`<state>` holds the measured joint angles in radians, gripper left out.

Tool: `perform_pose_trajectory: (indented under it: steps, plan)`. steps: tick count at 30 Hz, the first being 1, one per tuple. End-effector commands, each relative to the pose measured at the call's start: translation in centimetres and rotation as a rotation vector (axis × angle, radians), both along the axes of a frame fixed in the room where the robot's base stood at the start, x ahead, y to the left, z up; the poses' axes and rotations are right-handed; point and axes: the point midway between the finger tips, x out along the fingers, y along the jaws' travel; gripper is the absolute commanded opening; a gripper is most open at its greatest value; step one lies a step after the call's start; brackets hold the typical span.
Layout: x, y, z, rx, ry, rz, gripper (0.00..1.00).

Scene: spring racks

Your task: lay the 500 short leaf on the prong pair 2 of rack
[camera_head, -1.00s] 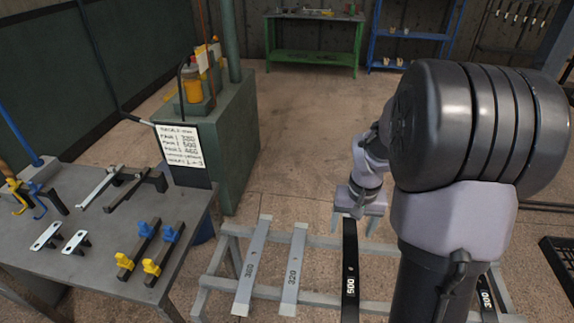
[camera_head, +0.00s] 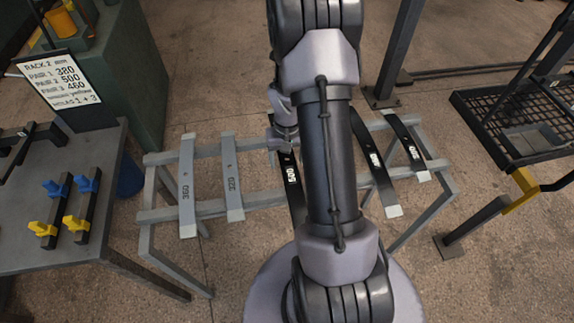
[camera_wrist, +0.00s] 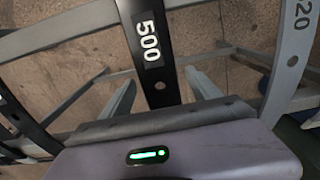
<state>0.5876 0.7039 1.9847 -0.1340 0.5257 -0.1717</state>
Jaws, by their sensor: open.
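The black leaf marked 500 (camera_head: 292,176) lies across the rails of a grey stand, and my arm hides part of it. It also shows in the wrist view (camera_wrist: 148,42), with its white 500 label and a hole below the label. My gripper (camera_head: 284,143) is at the far part of this leaf. In the wrist view my gripper (camera_wrist: 163,92) is open, with one finger on each side of the leaf. I cannot tell whether the fingers touch it. I cannot make out prong pair 2 of the rack in these views.
Grey leaves marked 380 (camera_head: 187,185) and 320 (camera_head: 232,180) lie left on the stand (camera_head: 160,215). Two black leaves (camera_head: 376,165) (camera_head: 414,150) lie right. A card (camera_head: 62,78) lists pair 2 as 500. A table (camera_head: 40,220) with blue-yellow clamps stands left, a mesh platform (camera_head: 520,120) right.

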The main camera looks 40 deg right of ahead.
Motion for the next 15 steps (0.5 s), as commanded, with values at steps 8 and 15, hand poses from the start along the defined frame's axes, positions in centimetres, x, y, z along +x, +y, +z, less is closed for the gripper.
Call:
perform_pose_trajectory:
  steps: [8, 15]
  plan:
    - [0.05, -0.02, -0.32, -0.001, -0.001, 0.0, 0.59]
    - [0.04, 0.0, -0.32, -0.001, -0.001, 0.0, 0.12]
